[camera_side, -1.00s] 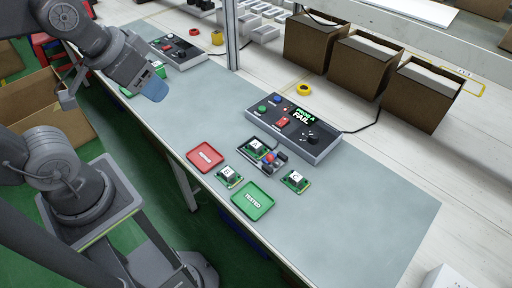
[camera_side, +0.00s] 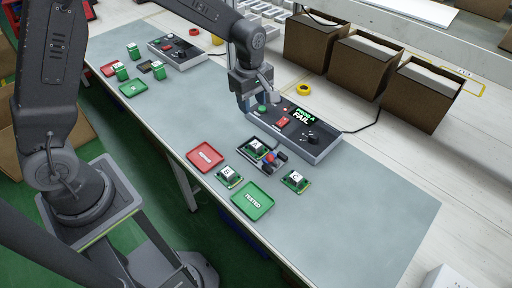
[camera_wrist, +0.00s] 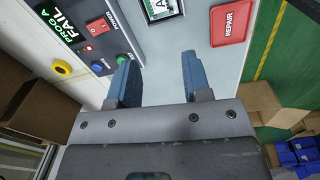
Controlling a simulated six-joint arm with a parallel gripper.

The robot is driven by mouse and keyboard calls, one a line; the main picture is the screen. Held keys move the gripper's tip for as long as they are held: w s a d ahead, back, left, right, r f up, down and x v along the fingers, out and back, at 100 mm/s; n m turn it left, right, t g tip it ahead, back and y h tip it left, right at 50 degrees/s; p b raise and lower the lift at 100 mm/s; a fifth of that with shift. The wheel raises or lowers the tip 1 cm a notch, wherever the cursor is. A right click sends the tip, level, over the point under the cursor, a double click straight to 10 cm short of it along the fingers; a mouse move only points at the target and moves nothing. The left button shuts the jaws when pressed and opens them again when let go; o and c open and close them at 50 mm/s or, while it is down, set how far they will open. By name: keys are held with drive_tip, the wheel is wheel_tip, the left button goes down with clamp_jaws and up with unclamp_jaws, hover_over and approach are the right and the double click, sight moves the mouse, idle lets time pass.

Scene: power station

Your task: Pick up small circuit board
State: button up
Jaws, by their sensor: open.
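Three small green circuit boards with white-topped parts are near the table's middle in the side view. Board A (camera_side: 256,147) sits in the dark fixture (camera_side: 276,167); it shows partly at the top of the wrist view (camera_wrist: 160,8). Board B (camera_side: 228,178) lies between the red and green trays, and board C (camera_side: 295,181) lies right of the fixture. My gripper (camera_side: 258,106) is above the left end of the control box, apart from all three boards. In the wrist view its blue fingers (camera_wrist: 158,68) are spread with nothing between them.
The control box (camera_side: 315,142) shows PROG A FAIL. The red REPAIR tray (camera_side: 205,157) and green TESTED tray (camera_side: 252,200) lie on the table (camera_side: 350,225). A second station with more boards and a control box (camera_side: 180,54) stands at upper left. Cardboard boxes (camera_side: 365,66) stand behind.

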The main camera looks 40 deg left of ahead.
drive_tip(key=n, duration=0.1)
hover_over(255, 144)
drive_tip(key=f, duration=1)
drive_tip(key=shift+w+f, duration=0.25)
drive_tip(key=shift+f, duration=0.05)
drive_tip(key=shift+s+f, duration=0.15)
drive_tip(key=shift+f, duration=2.85)
drive_tip(key=c, duration=0.7)
drive_tip(key=shift+r, duration=0.1)
